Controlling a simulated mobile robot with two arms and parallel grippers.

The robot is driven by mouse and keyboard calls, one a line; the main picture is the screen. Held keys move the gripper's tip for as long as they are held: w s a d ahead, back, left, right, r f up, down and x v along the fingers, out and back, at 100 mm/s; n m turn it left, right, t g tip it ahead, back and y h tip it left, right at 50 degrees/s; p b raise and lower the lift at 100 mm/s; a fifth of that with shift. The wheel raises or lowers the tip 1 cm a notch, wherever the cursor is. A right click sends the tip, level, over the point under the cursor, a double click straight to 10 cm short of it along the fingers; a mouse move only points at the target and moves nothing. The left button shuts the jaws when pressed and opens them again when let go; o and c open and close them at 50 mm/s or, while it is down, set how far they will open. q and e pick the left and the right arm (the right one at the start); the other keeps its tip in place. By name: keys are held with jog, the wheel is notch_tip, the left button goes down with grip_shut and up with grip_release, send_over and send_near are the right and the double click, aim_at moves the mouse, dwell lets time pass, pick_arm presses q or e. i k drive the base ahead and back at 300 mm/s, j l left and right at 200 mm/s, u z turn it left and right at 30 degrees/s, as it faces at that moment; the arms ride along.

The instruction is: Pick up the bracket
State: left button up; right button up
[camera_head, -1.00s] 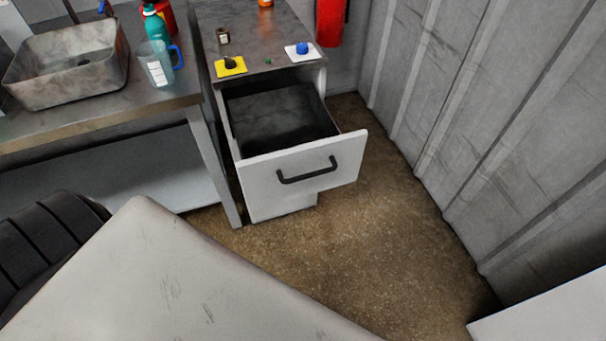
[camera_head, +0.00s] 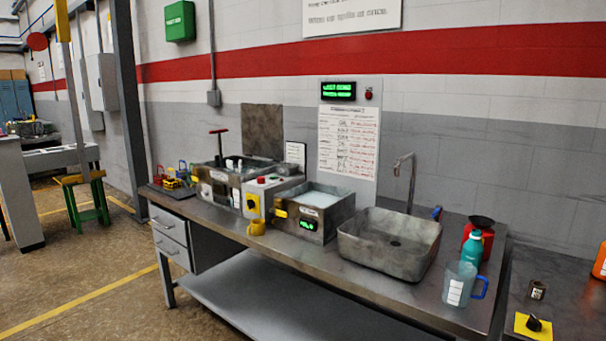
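I cannot make out a bracket for certain in the head view. Small yellow and red items stand at the far left end of the workbench (camera_head: 330,262), too small to tell apart. Neither of my grippers is in view.
A yellow-green stool (camera_head: 85,198) stands at the left. The floor (camera_head: 95,270) front left is clear.

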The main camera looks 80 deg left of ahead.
aim_at(230, 164)
jog(key=u, duration=3.2)
